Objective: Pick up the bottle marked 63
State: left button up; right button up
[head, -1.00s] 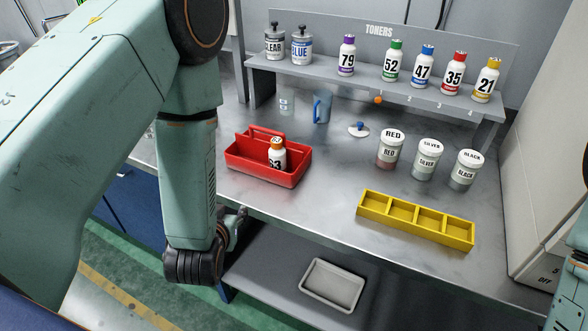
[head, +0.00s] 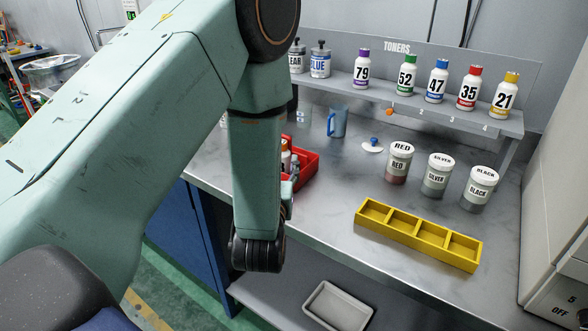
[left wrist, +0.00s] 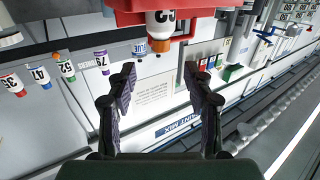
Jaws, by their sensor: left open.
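The bottle marked 63 (head: 285,157) is white with an orange cap and stands in the red tray (head: 309,172). In the head view my left arm covers most of the bottle and the left part of the tray. In the left wrist view the bottle (left wrist: 162,32) shows at the top, orange cap towards me, against the red tray (left wrist: 128,12). My left gripper (left wrist: 160,82) is open and empty, its fingers either side of the line to the bottle and short of it. My right gripper is not in view.
A blue-handled jug (head: 337,122) stands behind the tray. Red, silver and black jars (head: 437,178) and a yellow four-slot rack (head: 420,235) are to the right. Toner bottles line the shelf (head: 440,107). Clear bench lies between tray and rack.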

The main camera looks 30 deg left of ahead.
pick_arm(q)
jog(key=x, duration=0.8)
jog(key=shift+a+r, duration=0.1)
jog(key=shift+a, duration=0.15)
jog(key=shift+c, duration=0.3)
jog(key=shift+c, duration=1.4)
grip_shut()
